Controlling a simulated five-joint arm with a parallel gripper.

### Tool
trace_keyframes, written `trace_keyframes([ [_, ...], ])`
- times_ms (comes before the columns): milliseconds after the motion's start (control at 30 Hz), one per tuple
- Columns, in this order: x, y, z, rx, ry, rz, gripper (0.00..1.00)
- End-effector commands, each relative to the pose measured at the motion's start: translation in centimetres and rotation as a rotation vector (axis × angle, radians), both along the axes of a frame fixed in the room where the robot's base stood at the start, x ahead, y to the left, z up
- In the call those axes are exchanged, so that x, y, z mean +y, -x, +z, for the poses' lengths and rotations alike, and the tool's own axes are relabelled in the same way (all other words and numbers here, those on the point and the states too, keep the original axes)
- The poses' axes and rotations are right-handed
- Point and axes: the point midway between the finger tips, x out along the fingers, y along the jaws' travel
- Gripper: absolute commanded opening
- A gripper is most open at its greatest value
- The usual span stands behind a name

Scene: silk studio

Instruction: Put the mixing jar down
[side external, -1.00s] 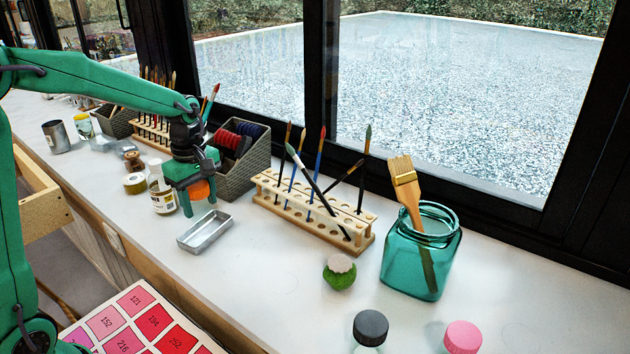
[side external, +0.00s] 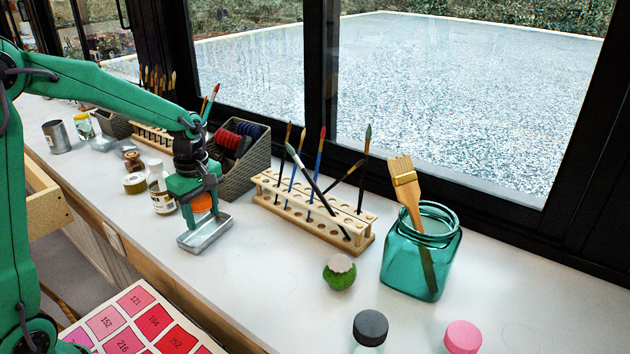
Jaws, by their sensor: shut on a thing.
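My gripper (side external: 201,212) is shut on a small rounded orange thing (side external: 202,202), which I take to be the mixing jar. The fingers cover part of it, so its full shape is hidden. It is low over the shallow metal tray (side external: 208,240), in front of the tray's far part. I cannot tell whether the jar touches the tray.
A white-capped bottle (side external: 160,190) stands close on the left. A woven basket of spools (side external: 247,172) is behind, and a wooden brush rack (side external: 312,212) is to the right. A green jar (side external: 339,272) and a teal glass jar (side external: 420,260) stand further right.

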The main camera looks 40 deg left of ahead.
Motion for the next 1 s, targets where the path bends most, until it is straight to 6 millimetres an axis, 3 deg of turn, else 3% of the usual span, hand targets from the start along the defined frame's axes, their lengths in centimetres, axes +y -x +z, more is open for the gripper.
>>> trace_keyframes([
  [200,0.0,0.0,-0.2,0.000,0.000,0.000,0.25],
  [233,0.0,0.0,-0.2,0.000,0.000,0.000,0.53],
  [333,0.0,0.0,-0.2,0.000,0.000,0.000,0.70],
  [767,0.0,0.0,0.2,-0.001,0.000,0.000,0.70],
  [1000,0.0,-0.1,2.2,-0.004,-0.001,0.000,0.70],
])
